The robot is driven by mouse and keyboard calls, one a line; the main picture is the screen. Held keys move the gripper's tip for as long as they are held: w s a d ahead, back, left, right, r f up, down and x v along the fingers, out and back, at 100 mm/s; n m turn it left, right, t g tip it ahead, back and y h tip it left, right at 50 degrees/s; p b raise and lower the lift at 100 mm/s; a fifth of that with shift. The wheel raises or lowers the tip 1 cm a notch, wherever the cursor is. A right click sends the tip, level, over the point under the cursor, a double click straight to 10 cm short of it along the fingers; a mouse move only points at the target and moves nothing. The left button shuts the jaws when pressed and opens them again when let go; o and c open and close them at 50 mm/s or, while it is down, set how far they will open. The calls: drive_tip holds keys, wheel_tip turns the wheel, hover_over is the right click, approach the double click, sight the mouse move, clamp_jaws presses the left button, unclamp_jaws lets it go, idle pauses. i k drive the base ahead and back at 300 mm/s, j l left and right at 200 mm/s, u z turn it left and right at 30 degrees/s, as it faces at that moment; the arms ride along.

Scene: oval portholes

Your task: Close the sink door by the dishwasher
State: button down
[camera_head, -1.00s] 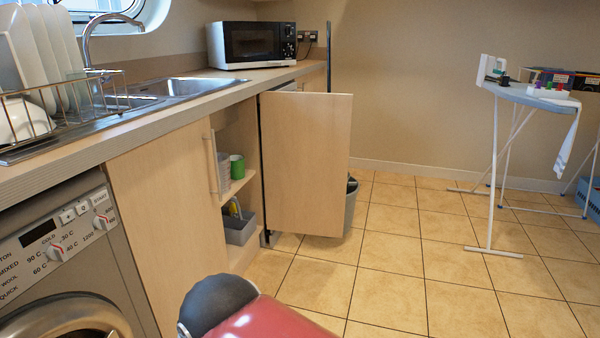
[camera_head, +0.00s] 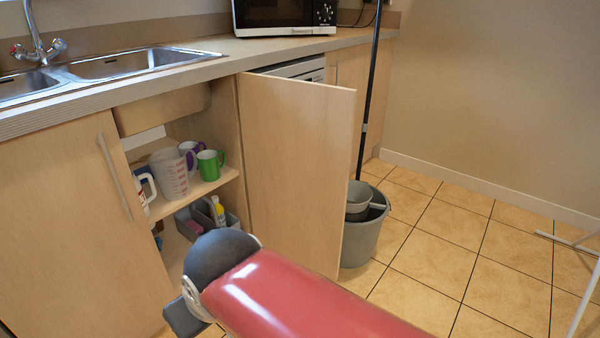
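The sink door (camera_head: 296,170) is a light wood panel, standing wide open beside the dishwasher (camera_head: 298,68), whose top front edge shows behind it. The cupboard under the sink is open, with mugs and a measuring jug on its shelf (camera_head: 205,189). My red arm with a dark rounded joint reaches in from the bottom, in front of the opening and the door's lower part. A small dark part of my arm shows at the joint's lower left. My gripper's fingers are not visible.
A closed cupboard door (camera_head: 78,215) with a bar handle is at the left. A grey bucket (camera_head: 362,236) and a dark pole stand right of the open door. The sink (camera_head: 140,62) and microwave (camera_head: 284,14) are above.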

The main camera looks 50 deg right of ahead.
sight(298, 135)
drive_tip(key=l+u, duration=0.15)
drive_tip(key=l, duration=0.25)
drive_tip(key=l+u, duration=0.1)
drive_tip(key=l, duration=0.35)
drive_tip(key=k+l+u, duration=0.15)
drive_tip(key=l, duration=0.25)
drive_tip(key=l+u, duration=0.15)
drive_tip(key=l, duration=0.3)
drive_tip(key=k+l+u, duration=0.1)
drive_tip(key=l, duration=0.3)
drive_tip(key=k+l+u, duration=0.15)
drive_tip(key=l, duration=0.25)
drive_tip(key=l+u, duration=0.15)
drive_tip(key=l, duration=0.25)
drive_tip(key=k+l+u, duration=0.1)
drive_tip(key=l, duration=0.25)
drive_tip(key=k+l, duration=0.1)
drive_tip(key=l, duration=0.2)
drive_tip(key=k+l, duration=0.1)
drive_tip(key=l, duration=0.2)
drive_tip(key=l+u, duration=0.1)
drive_tip(key=l, duration=0.25)
drive_tip(key=k+z, duration=0.35)
drive_tip(key=i, duration=0.05)
